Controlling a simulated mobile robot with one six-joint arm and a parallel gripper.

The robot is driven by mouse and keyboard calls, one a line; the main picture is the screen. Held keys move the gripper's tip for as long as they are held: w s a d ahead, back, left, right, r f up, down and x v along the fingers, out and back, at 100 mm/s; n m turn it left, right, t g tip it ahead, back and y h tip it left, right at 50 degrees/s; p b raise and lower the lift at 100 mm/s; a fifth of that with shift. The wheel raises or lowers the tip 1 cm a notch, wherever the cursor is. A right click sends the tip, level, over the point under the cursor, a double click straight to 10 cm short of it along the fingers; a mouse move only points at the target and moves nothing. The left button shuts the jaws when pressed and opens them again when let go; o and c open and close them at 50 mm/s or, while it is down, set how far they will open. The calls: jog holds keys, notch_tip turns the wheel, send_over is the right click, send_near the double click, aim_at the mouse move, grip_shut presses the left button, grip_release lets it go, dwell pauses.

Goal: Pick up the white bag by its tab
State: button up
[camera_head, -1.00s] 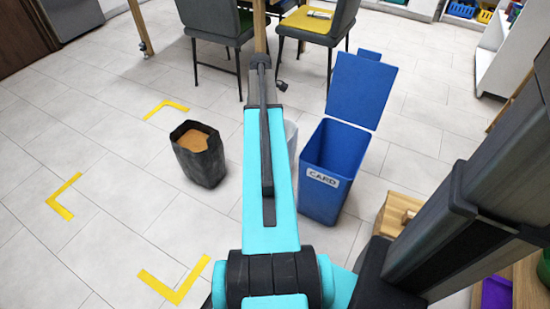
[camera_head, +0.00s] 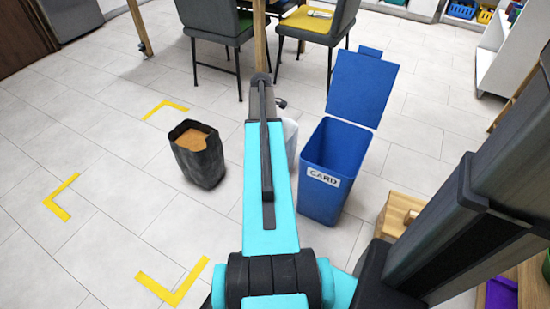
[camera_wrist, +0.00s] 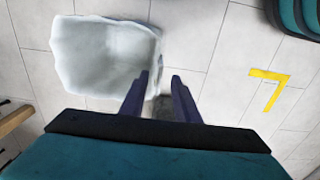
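The white bag (camera_wrist: 108,58) stands open-topped on the floor in the wrist view, left of and ahead of my gripper (camera_wrist: 162,78). My gripper's two dark fingers are apart. The left finger overlaps the bag's near right edge; I cannot tell whether it touches. A small greyish patch shows between the fingers, but I cannot make out whether it is the tab. In the head view only a sliver of the white bag (camera_head: 291,140) shows, between my arm and the blue bin. My fingers are hidden there behind my arm.
A blue bin (camera_head: 330,190) marked CARD, its lid raised, stands right beside the white bag. A black bag (camera_head: 199,163) with brown contents stands to the left. Yellow corner marks (camera_head: 172,285) lie on the tiled floor. Chairs (camera_head: 222,30) stand behind. Floor on the left is mostly clear.

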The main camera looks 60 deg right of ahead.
jog(key=shift+f+b, duration=1.15)
jog(key=shift+f, duration=1.5)
jog(key=shift+c, duration=0.5)
